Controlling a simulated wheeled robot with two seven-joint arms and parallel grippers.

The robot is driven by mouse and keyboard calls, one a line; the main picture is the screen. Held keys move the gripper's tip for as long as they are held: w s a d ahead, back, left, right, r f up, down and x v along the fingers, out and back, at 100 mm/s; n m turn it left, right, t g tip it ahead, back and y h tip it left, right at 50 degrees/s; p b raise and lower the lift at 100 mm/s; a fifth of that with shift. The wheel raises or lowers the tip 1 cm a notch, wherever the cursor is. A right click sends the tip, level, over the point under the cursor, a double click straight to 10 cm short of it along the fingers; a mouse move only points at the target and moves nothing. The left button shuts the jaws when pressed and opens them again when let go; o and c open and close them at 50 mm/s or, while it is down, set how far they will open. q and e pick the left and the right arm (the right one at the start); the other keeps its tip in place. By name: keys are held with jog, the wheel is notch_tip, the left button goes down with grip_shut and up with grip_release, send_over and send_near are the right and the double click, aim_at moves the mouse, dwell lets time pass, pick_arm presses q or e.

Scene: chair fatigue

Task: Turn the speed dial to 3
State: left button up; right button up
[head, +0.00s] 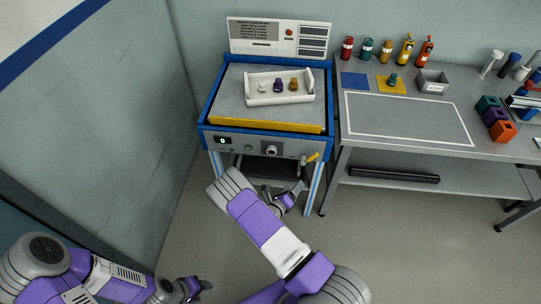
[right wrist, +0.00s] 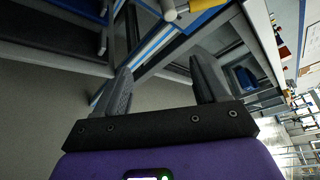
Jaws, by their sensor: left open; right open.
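The speed dial (head: 271,151) is a dark round knob on a pale plate, on the front panel of the blue-framed machine (head: 203,128). Its pointer is too small to read. A small display (head: 222,141) left of it shows a green digit that looks like 0. My right gripper (head: 299,188) is below the front panel, lower right of the dial and apart from it. In the right wrist view its two fingers (right wrist: 163,82) are spread with nothing between them. My left gripper (head: 200,285) is low at the left, open and away from the machine.
A yellow-handled lever (head: 312,157) sticks out right of the dial, close above my right gripper. A white tray (head: 280,101) with small pieces stands on the machine. A workbench (head: 400,151) with bottles and blocks adjoins at right. A wall (head: 90,110) stands at left.

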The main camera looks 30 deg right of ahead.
aim_at(271, 152)
jog(key=w+a+r+n+t+y, duration=0.1)
jog(key=w+a+r+n+t, duration=0.15)
jog(key=w+n+t, duration=0.2)
jog(key=w+a+r+n+t+y, duration=0.2)
jog(key=w+a+n+t, duration=0.1)
jog(key=w, duration=0.2)
jog(key=b+x, duration=0.1)
jog(key=x, duration=0.6)
jog(key=shift+d+r+b, duration=0.1)
jog(key=shift+r+b, duration=0.05)
jog(key=shift+b, duration=0.25)
jog(key=c, duration=1.1)
jog(key=shift+o, duration=0.2)
